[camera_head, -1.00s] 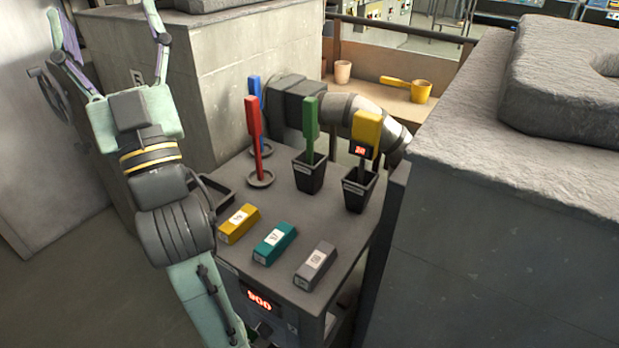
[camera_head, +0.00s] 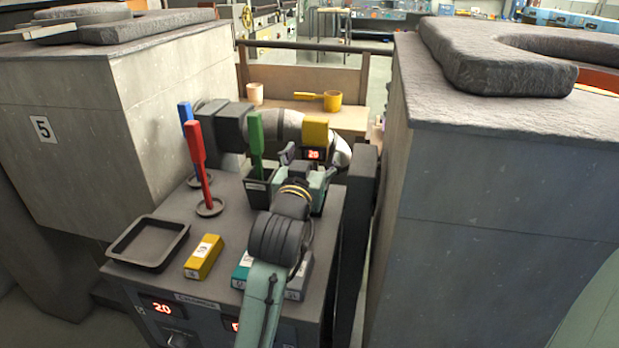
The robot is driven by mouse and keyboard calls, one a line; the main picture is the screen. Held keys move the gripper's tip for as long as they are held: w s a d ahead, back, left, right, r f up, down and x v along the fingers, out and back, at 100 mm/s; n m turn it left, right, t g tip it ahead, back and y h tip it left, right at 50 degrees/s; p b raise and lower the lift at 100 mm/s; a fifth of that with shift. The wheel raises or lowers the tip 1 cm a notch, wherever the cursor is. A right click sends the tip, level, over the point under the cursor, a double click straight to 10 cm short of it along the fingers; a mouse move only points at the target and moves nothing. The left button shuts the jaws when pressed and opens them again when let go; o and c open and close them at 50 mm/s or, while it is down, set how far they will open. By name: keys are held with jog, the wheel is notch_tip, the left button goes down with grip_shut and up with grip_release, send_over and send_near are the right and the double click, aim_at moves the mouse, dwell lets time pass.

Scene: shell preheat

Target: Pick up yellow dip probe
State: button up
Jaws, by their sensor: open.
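The yellow dip probe (camera_head: 316,131) stands upright at the back right of the dark bench, its yellow head and small red-lit display showing. Its lower part and the cup around it are mostly hidden behind my gripper. My gripper (camera_head: 309,163) is open, just in front of and below the yellow head. Its fingers are spread to either side of the probe's lower part in the picture. I cannot tell whether they touch it or how far in front they are.
A green probe (camera_head: 256,140) in a black cup, a red probe (camera_head: 198,165) and a blue probe (camera_head: 185,113) stand to the left. A yellow block (camera_head: 204,257) and an empty black tray (camera_head: 149,243) lie in front. Stone-topped blocks flank the bench.

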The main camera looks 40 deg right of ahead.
aim_at(314, 146)
jog(key=p+x, duration=0.1)
jog(key=x, duration=0.2)
jog(key=p+x, duration=0.1)
jog(key=x, duration=0.2)
jog(key=shift+w+f, duration=0.1)
jog(key=shift+w, duration=0.35)
jog(key=c, duration=1.2)
jog(key=shift+c, duration=0.2)
jog(key=shift+p, duration=0.35)
